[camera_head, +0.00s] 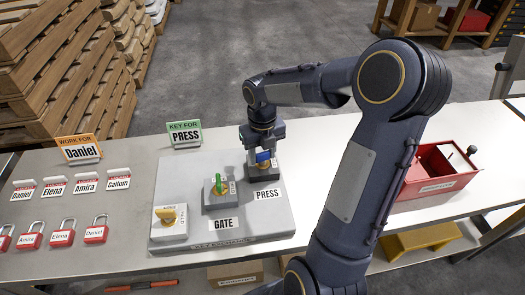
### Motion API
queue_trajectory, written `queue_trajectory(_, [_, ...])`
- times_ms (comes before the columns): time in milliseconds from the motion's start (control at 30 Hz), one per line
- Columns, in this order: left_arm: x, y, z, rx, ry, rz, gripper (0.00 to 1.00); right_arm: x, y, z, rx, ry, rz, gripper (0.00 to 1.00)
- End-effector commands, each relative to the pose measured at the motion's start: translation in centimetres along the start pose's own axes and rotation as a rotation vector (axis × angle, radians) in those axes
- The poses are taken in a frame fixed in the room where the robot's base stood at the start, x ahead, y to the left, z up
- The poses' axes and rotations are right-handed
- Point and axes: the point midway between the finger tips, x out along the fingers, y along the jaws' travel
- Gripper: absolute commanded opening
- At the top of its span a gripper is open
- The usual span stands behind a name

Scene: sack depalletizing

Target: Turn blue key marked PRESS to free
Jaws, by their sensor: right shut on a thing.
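The blue key (263,157) sits on the switch block at the back right of the grey panel (181,190), above the PRESS label (267,194). My right gripper (262,150) reaches down from above and is shut on the blue key. The gripper hides part of the key and its position markings, so I cannot tell its exact angle. A green key (218,184) stands on the middle block above the GATE label (224,224). A yellow key (167,216) sits on the front left block. My left gripper is not in view.
Green sign KEY FOR PRESS (185,133) and orange sign WORK FOR Daniel (79,149) stand at the table's back. Several name tags (88,183) and red padlocks (62,235) lie at left. A red box (436,170) stands at right. Stacked pallets (60,70) are behind.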

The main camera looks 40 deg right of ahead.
Motion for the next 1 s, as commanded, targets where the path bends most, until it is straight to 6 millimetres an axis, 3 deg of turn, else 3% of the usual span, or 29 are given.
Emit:
queue_trajectory(467, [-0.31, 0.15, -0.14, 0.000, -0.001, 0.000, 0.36, 0.02, -0.02, 0.01, 0.126, -0.001, 0.000, 0.18])
queue_trajectory(500, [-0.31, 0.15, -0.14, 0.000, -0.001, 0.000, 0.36, 0.02, -0.02, 0.01, 0.126, -0.001, 0.000, 0.43])
queue_trajectory(700, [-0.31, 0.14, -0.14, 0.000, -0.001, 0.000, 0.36, 0.02, -0.02, 0.01, 0.126, -0.001, 0.000, 0.67])
queue_trajectory(1000, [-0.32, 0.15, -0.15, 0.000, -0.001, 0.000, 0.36, -0.29, -0.02, 0.04, 0.126, -0.002, 0.000, 0.67])
